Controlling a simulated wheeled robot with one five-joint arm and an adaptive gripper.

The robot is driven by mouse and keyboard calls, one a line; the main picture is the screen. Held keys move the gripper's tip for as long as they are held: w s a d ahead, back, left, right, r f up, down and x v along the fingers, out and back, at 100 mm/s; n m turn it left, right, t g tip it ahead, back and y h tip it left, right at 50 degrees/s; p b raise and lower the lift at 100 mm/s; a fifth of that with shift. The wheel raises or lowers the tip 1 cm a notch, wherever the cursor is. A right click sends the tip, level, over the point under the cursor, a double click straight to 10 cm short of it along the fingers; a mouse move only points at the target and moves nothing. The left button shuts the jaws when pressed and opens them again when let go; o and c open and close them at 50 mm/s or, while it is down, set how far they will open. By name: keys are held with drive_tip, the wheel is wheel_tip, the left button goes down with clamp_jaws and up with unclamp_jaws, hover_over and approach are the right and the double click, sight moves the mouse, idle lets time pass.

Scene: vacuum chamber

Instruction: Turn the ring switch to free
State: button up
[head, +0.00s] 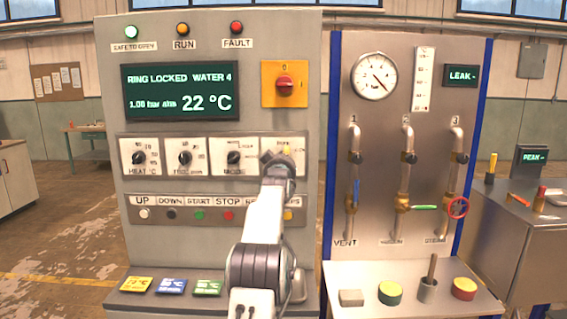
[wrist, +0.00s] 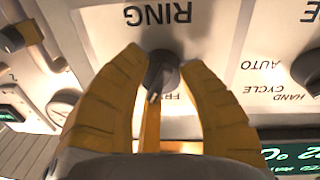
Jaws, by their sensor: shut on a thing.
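The ring switch (wrist: 161,74) is a dark round knob on a white plate marked RING, upside down in the wrist view. My gripper (wrist: 160,62) has its yellow fingers around the knob and is shut on it. The knob's pointer runs toward a label starting "FR", partly covered by the knob and fingers. In the head view my gripper (head: 284,160) covers the switch at the right end of the knob row. The display (head: 181,91) reads "RING LOCKED WATER 4", 1.00 bar and 22 °C.
Heat (head: 138,157), a second knob (head: 185,157) and mode (head: 233,157) sit left of my gripper. A row of buttons (head: 200,215) lies below. A red rotary switch (head: 285,84) on a yellow plate is above. A valve panel (head: 385,130) stands right.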

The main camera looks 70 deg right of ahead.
drive_tip(key=shift+w+a+r+n, duration=0.1)
drive_tip(key=shift+r+n, duration=0.25)
drive_tip(key=shift+n, duration=0.25)
drive_tip(key=o, duration=1.2)
drive_tip(key=shift+f, duration=0.3)
drive_tip(key=v, duration=1.2)
drive_tip(key=shift+f, duration=0.1)
